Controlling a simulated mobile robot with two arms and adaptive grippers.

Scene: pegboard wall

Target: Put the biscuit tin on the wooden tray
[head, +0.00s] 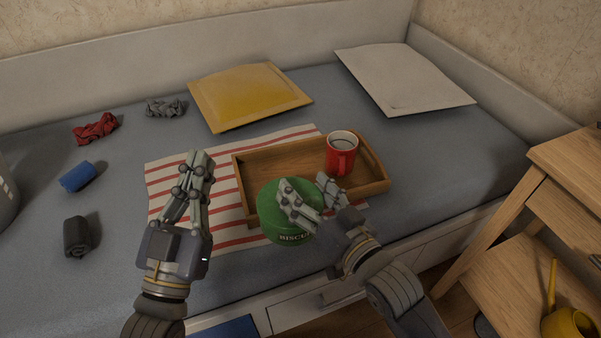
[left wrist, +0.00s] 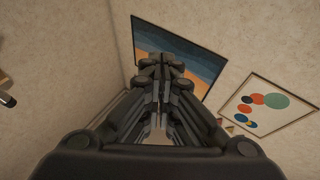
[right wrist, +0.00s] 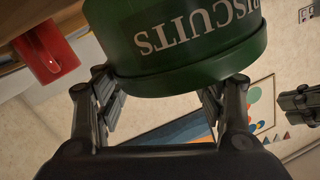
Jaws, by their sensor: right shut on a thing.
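The green biscuit tin (head: 272,205), with white lettering, is between the fingers of my right gripper (head: 309,196), which is shut on it. In the head view the tin overlaps the wooden tray's (head: 246,195) near left edge; I cannot tell whether they touch. In the right wrist view the tin (right wrist: 185,45) fills the top between the fingers (right wrist: 155,95). The tray lies on the bed, partly over a striped cloth. My left gripper (head: 197,165) is empty, its fingers together, left of the tray; its fingers also meet in the left wrist view (left wrist: 160,62).
A red mug (head: 341,157) stands in the tray's right part; the tray's left part looks bare. The striped cloth (head: 165,185) lies beneath. Several rolled or crumpled cloths lie left. A wooden stand (head: 545,200) is at right.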

